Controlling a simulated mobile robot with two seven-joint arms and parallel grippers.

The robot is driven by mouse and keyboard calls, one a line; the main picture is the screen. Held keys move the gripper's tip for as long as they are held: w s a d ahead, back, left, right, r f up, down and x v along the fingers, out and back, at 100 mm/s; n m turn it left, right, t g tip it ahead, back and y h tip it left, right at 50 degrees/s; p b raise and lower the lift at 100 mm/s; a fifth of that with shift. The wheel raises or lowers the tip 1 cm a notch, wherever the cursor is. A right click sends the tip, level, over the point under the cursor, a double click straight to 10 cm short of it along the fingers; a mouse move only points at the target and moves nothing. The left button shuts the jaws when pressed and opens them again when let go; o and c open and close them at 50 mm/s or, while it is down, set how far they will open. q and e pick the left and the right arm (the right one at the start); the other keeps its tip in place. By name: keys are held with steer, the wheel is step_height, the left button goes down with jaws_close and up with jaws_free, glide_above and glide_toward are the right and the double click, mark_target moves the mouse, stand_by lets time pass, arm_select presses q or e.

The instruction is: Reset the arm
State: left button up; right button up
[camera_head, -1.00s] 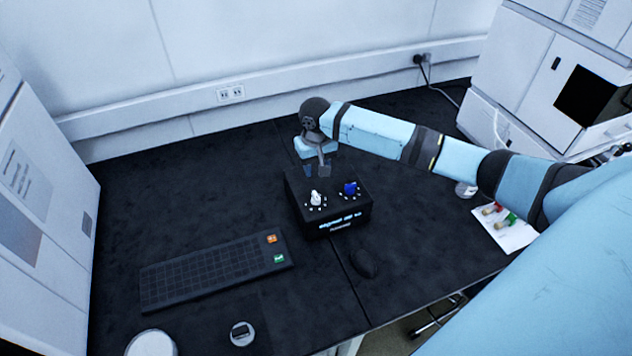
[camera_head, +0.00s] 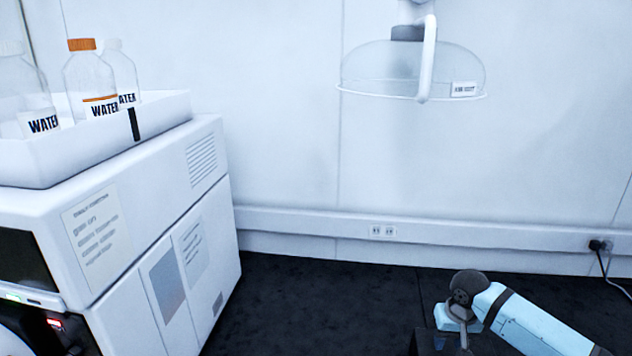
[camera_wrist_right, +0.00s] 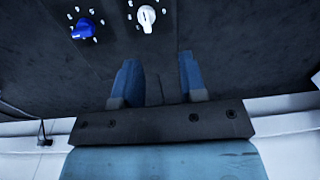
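My right arm (camera_head: 530,322) comes in from the lower right in the head view. Its gripper (camera_wrist_right: 156,75) shows in the wrist view with two blue fingers apart and nothing between them. Beyond the fingers in that view is the black control box, with a blue knob (camera_wrist_right: 83,28) and a white knob (camera_wrist_right: 147,17). The gripper touches neither knob. In the head view only a corner of the black box (camera_head: 424,342) shows at the bottom edge, beside the right wrist. My left gripper is in no view.
A white instrument (camera_head: 150,240) stands at the left, with a tray (camera_head: 160,115) of water bottles (camera_head: 90,78) on top. A clear dome hood (camera_head: 412,72) hangs on an arm at the upper right. The dark bench (camera_head: 320,300) between instrument and wrist is clear.

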steer(key=s+a+f+n+t+y, duration=0.4)
steer(key=s+a+f+t, duration=0.1)
steer(key=s+a+f, duration=0.75)
steer(key=s+a+t, duration=0.1)
steer(key=s+t, duration=0.1)
steer(key=s, duration=0.5)
steer(key=s+a+n+t+h, duration=0.1)
steer(key=s+t, duration=0.2)
steer(key=s, duration=0.4)
steer(key=shift+s+a+f+t, duration=0.15)
steer(key=shift+a+f+t, duration=0.15)
steer(key=shift+f, duration=0.05)
